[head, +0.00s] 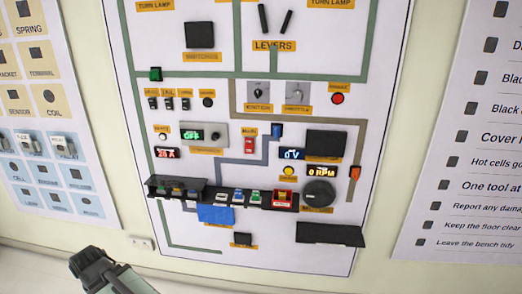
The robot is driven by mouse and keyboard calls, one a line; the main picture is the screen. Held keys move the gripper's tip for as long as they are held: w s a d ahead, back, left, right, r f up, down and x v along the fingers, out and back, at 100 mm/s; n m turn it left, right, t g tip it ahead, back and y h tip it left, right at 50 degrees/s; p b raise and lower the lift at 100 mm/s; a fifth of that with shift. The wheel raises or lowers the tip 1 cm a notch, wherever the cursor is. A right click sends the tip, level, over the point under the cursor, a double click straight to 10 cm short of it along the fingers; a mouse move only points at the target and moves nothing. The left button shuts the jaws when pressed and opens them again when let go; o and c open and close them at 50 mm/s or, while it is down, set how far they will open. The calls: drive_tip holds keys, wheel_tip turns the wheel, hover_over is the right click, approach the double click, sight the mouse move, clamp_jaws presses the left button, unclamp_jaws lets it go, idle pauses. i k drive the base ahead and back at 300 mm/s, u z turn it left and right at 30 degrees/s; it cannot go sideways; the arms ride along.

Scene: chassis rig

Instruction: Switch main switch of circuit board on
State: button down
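The circuit board (215,110) is a tall white wall panel with green, grey and brown traces, seen at a tilt. A red rocker-like switch (249,146) sits near its middle under a small orange label that looks like "MAIN", too small to read surely. Whether it is on or off cannot be told. My gripper (88,264) shows at the bottom left, dark, below and left of the board and well apart from the switch. Its fingers are not clear enough to tell open from shut, and I see nothing held in it.
A black shelf (270,203) with several small coloured modules juts from the lower board. A second dark ledge (331,235) juts out at the lower right. Lit displays (292,154) flank the red switch. Part charts and a rules poster (470,130) hang either side.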

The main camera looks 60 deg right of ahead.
sight(249, 142)
drive_tip(key=z, duration=0.4)
drive_tip(key=i, duration=1)
drive_tip(key=u, duration=0.1)
